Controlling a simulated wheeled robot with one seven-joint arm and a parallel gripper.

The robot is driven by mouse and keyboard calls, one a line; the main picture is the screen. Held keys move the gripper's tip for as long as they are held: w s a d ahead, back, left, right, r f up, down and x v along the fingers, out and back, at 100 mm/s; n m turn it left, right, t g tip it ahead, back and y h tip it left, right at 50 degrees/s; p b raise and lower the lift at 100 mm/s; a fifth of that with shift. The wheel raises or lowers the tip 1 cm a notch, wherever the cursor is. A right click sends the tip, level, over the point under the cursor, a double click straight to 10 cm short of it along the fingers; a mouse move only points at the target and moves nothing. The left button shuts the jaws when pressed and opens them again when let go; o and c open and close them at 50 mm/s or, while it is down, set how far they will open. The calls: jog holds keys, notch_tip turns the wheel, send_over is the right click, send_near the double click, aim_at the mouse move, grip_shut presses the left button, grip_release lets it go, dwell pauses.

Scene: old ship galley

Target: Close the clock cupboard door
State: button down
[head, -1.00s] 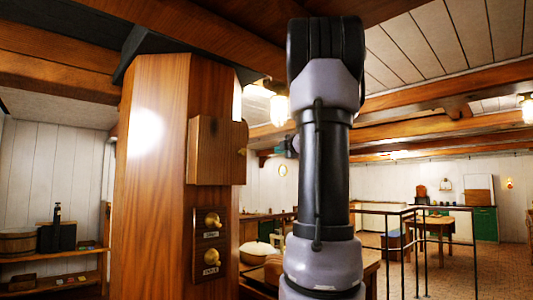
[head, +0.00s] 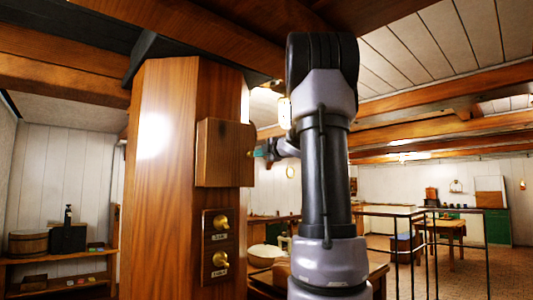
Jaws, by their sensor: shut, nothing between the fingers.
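A small wooden cupboard (head: 224,153) is fixed to the large wooden pillar in the middle left of the head view. I take it to be the clock cupboard. Its plain side faces me, and its front, with the door, is turned away to the right. I cannot tell how far the door stands open. My gripper (head: 262,152) is small in the view, just right of the cupboard's right edge, with teal fingertips. It looks shut and holds nothing. I cannot tell whether it touches the door.
The pillar (head: 165,200) carries two brass knobs (head: 220,240) on plates below the cupboard. A counter with a pale rounded dish (head: 265,255) stands behind at lower right. Metal railings (head: 410,215) and a table (head: 440,225) are farther right. A shelf with a wooden tub (head: 30,243) is at left.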

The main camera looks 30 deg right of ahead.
jog(key=shift+w, duration=0.8)
jog(key=w, duration=0.2)
jog(key=shift+w+d+r, duration=0.15)
jog(key=shift+w+d, duration=0.15)
jog(key=shift+w, duration=0.05)
